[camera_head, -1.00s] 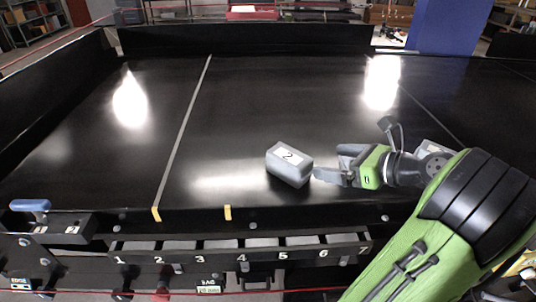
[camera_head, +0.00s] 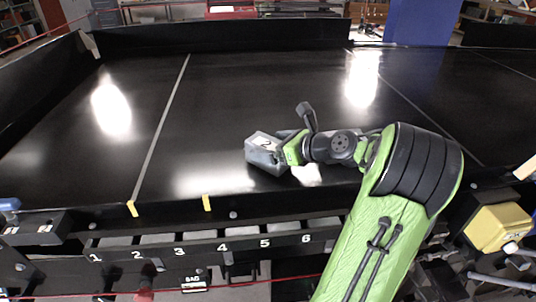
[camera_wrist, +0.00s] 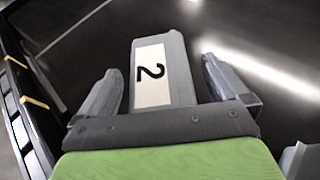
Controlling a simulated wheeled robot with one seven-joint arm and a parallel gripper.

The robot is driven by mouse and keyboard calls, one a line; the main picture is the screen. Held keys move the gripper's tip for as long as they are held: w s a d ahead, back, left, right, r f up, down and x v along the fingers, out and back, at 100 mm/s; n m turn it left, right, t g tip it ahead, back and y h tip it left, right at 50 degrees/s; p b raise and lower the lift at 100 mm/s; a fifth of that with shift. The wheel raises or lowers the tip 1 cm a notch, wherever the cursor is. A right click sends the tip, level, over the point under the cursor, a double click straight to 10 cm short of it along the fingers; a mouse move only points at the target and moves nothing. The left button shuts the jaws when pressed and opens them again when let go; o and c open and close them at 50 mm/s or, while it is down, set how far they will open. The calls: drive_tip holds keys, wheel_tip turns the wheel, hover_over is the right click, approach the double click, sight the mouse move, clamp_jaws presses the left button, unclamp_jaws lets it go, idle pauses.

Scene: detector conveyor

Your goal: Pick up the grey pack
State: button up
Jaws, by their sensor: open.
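The grey pack (camera_head: 262,152) lies on the black conveyor belt, with a white label bearing a black 2 on its top. In the wrist view the grey pack (camera_wrist: 178,62) lies between the two grey fingers of my gripper (camera_wrist: 172,88), with its near end close to the palm. A dark gap shows on each side between pack and finger, so the fingers look apart from it. In the head view my gripper (camera_head: 276,148) reaches in from the right at the pack, and partly hides its right end.
The black belt (camera_head: 260,90) is clear to the left and behind the pack. A light seam line (camera_head: 163,125) crosses it on the left. A front rail with a numbered row of slots (camera_head: 205,243) runs along the near edge. A yellow object (camera_head: 500,226) is at lower right.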

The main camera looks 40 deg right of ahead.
drive_tip(key=shift+s, duration=0.15)
drive_tip(key=c, duration=1.5)
